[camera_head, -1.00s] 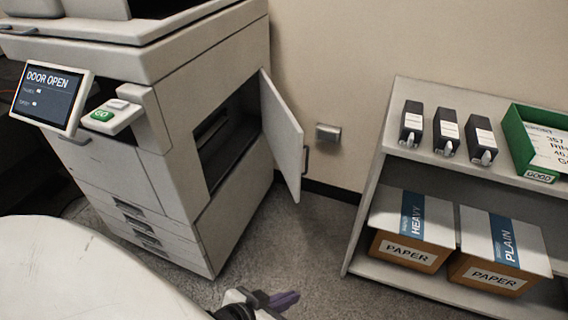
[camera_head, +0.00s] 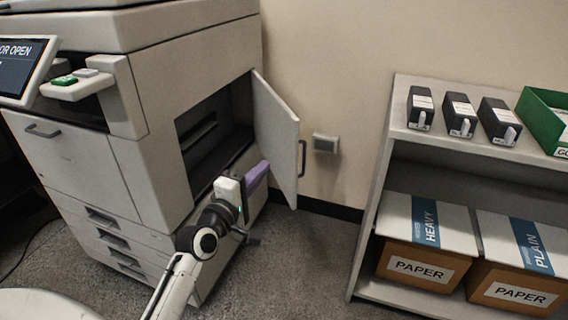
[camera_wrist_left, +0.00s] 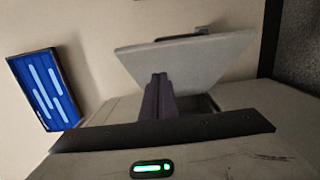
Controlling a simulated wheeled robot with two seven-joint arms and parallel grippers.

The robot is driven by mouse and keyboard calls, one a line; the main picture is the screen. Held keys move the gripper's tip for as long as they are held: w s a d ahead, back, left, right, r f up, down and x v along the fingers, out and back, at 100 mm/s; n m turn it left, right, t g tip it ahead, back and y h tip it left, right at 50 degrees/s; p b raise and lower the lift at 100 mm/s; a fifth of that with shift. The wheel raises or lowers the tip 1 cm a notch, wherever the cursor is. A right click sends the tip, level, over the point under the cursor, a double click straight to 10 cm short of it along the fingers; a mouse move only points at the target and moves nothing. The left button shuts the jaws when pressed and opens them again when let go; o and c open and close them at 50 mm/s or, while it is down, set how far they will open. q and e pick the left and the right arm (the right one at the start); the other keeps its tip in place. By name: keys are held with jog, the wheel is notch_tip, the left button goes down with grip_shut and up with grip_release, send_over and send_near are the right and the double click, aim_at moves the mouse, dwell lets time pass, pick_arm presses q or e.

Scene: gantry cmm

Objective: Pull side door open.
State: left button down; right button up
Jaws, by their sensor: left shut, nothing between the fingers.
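The side door (camera_head: 275,138) of the printer (camera_head: 90,165) stands swung out from the machine's right side, and a dark cavity (camera_head: 212,130) shows behind it. The door's dark handle (camera_head: 302,158) is on its outer face. My left gripper (camera_head: 258,173) is shut and empty, with purple fingers, in front of the opening near the door's inner face. The left wrist view also shows the shut fingers (camera_wrist_left: 157,95) with the door (camera_wrist_left: 190,62) beyond them. I cannot tell if they touch it. My right gripper is in neither view.
The display (camera_head: 22,68) is partly cut off and reads "OR OPEN". A shelf (camera_head: 372,195) at the right holds dark cartridges (camera_head: 460,115), a green tray (camera_head: 530,105) and paper boxes (camera_head: 415,265). Grey floor lies clear between printer and shelf. A wall socket (camera_head: 325,143) is behind the door.

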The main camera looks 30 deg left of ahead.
aim_at(292, 150)
pick_arm(q)
jog(key=w, duration=0.2)
jog(key=w+d+b, duration=0.1)
jog(key=w, duration=0.4)
jog(key=shift+w+d+b, duration=0.3)
jog(key=shift+d+b, duration=0.05)
jog(key=shift+d, duration=0.05)
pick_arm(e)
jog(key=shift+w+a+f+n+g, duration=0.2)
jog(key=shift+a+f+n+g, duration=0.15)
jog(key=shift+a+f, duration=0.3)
pick_arm(q)
jog(key=shift+w, duration=0.1)
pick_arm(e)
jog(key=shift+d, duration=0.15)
